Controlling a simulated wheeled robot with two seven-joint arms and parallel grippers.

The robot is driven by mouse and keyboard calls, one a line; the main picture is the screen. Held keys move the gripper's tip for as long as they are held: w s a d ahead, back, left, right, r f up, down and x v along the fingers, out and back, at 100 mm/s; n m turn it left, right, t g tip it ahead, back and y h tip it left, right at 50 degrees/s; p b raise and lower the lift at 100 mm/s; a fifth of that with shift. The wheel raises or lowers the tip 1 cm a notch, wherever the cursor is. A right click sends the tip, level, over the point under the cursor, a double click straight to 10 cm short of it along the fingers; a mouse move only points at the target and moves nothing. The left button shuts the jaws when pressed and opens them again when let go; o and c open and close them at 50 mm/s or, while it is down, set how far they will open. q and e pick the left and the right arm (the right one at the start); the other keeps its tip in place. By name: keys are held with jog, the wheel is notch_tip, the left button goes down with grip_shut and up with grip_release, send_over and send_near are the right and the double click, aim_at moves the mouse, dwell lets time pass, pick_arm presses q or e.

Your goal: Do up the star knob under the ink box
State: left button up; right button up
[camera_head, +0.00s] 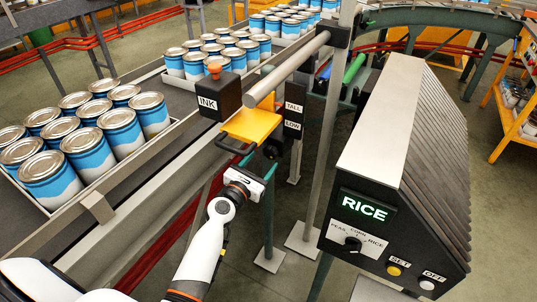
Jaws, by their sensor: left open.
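The black ink box (219,94), with a white INK label and an orange top, stands beside the conveyor. A yellow bracket (253,124) sits to its right and a little lower. A dark round part (271,150) below the bracket may be the star knob; its shape is too small to make out. My left gripper (256,164) is open just below the bracket, close to the dark part. I cannot tell whether it touches it. My right gripper is out of view.
Trays of blue and white cans (75,140) stand on the conveyor at the left. A TALL/LOW plate (293,115) is right of the bracket. A grey post (325,130) and a control box with a RICE display (364,207) stand to the right.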

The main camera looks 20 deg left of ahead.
aim_at(269, 154)
pick_arm(q)
jog(key=w, duration=0.4)
jog(key=shift+w+d, duration=0.2)
jog(key=shift+w, duration=0.2)
jog(key=c, duration=1)
